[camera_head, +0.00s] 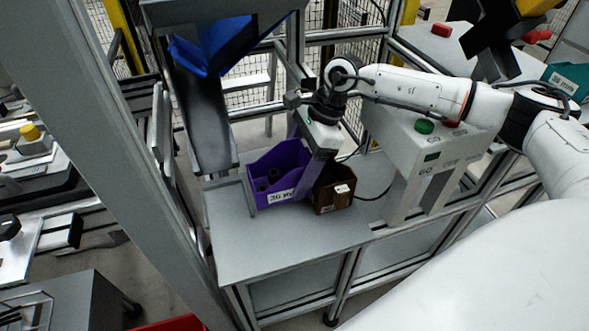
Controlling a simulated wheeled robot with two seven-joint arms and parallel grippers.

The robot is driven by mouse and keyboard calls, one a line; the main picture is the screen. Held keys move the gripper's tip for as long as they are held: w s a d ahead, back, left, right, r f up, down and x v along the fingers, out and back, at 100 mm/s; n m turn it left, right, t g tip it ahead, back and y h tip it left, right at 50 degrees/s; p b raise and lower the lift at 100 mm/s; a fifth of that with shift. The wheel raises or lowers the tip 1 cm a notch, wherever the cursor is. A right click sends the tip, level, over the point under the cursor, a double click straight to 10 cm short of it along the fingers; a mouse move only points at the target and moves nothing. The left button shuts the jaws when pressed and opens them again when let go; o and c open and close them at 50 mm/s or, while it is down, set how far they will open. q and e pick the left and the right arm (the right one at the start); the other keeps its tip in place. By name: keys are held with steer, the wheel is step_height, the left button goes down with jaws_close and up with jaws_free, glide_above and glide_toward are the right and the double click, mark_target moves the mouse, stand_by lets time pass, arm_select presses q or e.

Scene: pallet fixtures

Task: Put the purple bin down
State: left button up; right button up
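The purple bin (260,165) is upright at the back of the grey table (270,240), with a white label on its front and dark round parts inside. It looks level; I cannot tell whether its base touches the table. My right arm comes in from the right, and its gripper (316,165) points down at the bin's right side, between it and a brown bin (333,195). The fingers overlap the purple bin's right wall in the picture. Their tips are unclear, so I cannot tell whether they grip it. My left gripper is not in view.
The brown bin stands close on the right. A grey control box (425,150) with a green button (424,127) stands further right. A blue chute (215,50) is behind on the left, and metal frame posts surround the table. The table's front is clear.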

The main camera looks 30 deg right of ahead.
steer(key=shift+f, duration=0.35)
steer(key=o, duration=1.2)
steer(key=shift+c, duration=0.2)
steer(key=shift+r, duration=0.45)
steer(key=v, duration=1.2)
